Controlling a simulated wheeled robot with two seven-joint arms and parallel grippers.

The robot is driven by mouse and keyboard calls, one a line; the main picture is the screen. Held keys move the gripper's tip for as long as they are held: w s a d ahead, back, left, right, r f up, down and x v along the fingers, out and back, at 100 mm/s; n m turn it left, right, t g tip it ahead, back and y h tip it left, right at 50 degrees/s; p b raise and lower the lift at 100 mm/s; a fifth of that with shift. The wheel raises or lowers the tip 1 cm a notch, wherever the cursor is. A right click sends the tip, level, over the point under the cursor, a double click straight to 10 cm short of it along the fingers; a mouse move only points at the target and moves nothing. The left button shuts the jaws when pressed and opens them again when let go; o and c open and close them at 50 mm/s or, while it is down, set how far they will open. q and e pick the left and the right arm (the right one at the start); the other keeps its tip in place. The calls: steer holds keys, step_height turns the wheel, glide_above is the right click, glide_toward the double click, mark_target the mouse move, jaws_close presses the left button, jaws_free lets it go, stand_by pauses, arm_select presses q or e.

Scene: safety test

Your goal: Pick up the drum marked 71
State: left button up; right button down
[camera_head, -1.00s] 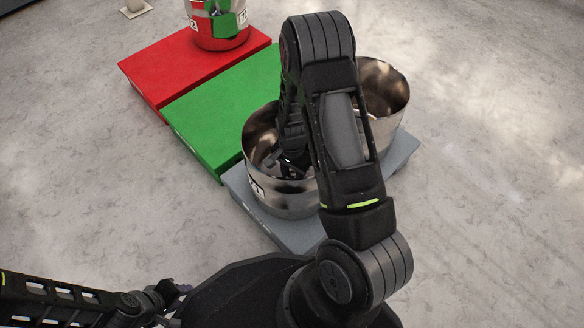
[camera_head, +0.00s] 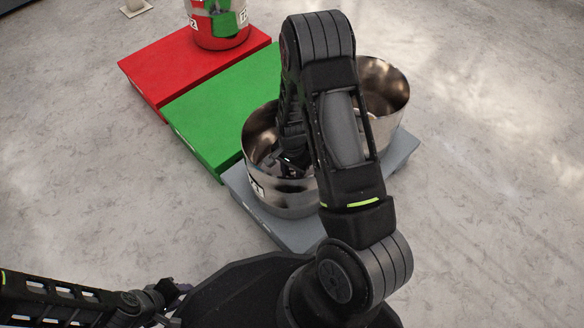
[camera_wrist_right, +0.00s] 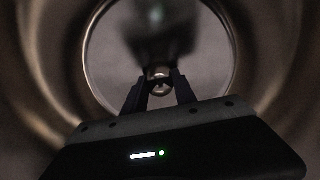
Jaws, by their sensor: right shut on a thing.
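Two open silver metal drums stand on a grey platform (camera_head: 409,150). The near drum (camera_head: 290,195) has a white label on its left side that I cannot read. My right arm reaches down into this drum, and its gripper (camera_wrist_right: 158,82) is shut on a small round knob (camera_wrist_right: 160,84) inside, seen in the right wrist view. The far drum (camera_head: 390,95) is partly hidden behind my right arm, and no label shows on it. My left gripper (camera_head: 172,291) is at the bottom left, away from the drums; its jaw gap is too small to judge.
A red platform (camera_head: 165,62) and a green platform (camera_head: 215,115) lie to the left of the grey one. A red, green and silver drum (camera_head: 221,38) with white labels stands on the red one. A small pale object (camera_head: 134,7) sits at the top left. The floor at right is clear.

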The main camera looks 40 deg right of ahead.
steer(key=shift+r, duration=0.15)
step_height(320, 180, up, 10)
steer(key=p, duration=0.5)
steer(key=shift+w, duration=0.1)
stand_by(0.5)
